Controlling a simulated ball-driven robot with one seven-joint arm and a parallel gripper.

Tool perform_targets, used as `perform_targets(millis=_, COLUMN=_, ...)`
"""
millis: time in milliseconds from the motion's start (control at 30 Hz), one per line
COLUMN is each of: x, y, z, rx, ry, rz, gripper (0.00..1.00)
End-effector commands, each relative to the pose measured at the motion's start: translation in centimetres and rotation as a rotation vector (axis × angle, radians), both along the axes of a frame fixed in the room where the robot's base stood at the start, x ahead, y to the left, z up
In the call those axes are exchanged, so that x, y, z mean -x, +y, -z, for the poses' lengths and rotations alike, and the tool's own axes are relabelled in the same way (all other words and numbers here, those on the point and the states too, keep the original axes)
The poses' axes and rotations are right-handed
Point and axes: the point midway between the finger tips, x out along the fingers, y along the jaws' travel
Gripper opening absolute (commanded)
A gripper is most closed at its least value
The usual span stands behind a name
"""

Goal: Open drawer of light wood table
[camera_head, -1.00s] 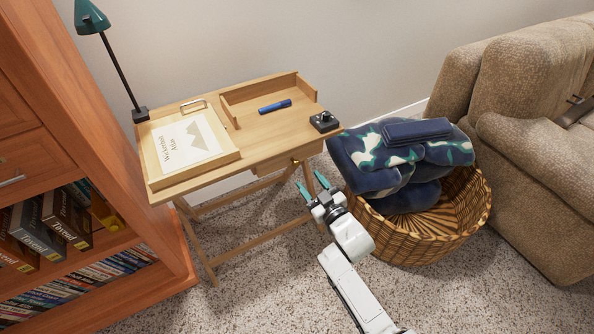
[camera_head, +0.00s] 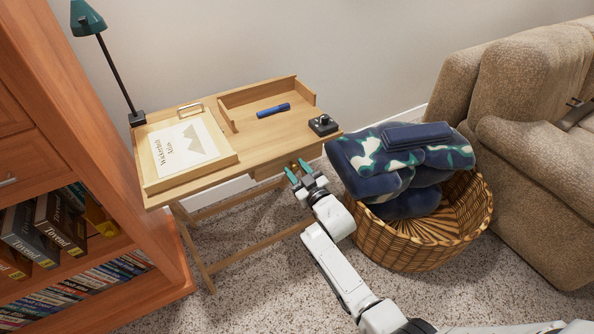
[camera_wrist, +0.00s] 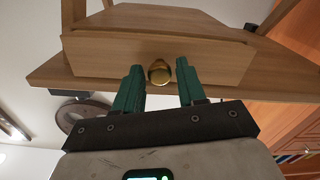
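The light wood table (camera_head: 222,187) stands against the wall with crossed folding legs. Its drawer front (camera_wrist: 205,58) shows in the wrist view, with a round brass knob (camera_wrist: 160,72) near its middle. The drawer looks shut. My gripper (camera_head: 297,169) is at the table's front edge, below the top. In the wrist view my gripper (camera_wrist: 160,78) has its green fingers apart, one on each side of the knob. I see gaps between the fingers and the knob. In the head view the knob is mostly hidden by the fingers.
A tray with a paper (camera_head: 185,148), a blue cylindrical object (camera_head: 273,110) and a small black device (camera_head: 323,125) are on the tabletop. A wicker basket (camera_head: 462,225) with blankets (camera_head: 405,165) stands close right. A bookcase (camera_head: 150,245) is left, a sofa (camera_head: 540,150) right.

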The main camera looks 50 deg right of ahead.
Motion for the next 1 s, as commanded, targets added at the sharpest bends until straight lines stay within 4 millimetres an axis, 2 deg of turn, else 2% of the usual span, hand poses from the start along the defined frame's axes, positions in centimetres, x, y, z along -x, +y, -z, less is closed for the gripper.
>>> perform_targets(millis=67, x=0.0, y=0.0, z=0.0, rx=0.0, ry=0.0, rz=0.0, gripper=0.32)
perform_targets(millis=400, x=0.0, y=0.0, z=0.0, rx=0.0, ry=0.0, rz=0.0, gripper=0.0)
perform_targets(millis=800, x=0.2, y=0.1, z=0.0, rx=0.0, ry=0.0, rz=0.0, gripper=0.0)
perform_targets(millis=933, x=1.2, y=0.4, z=-0.2, rx=-0.001, ry=0.001, rz=0.0, gripper=0.0)
perform_targets(millis=1000, x=2.4, y=0.7, z=-0.3, rx=-0.002, ry=0.001, rz=0.001, gripper=0.0)
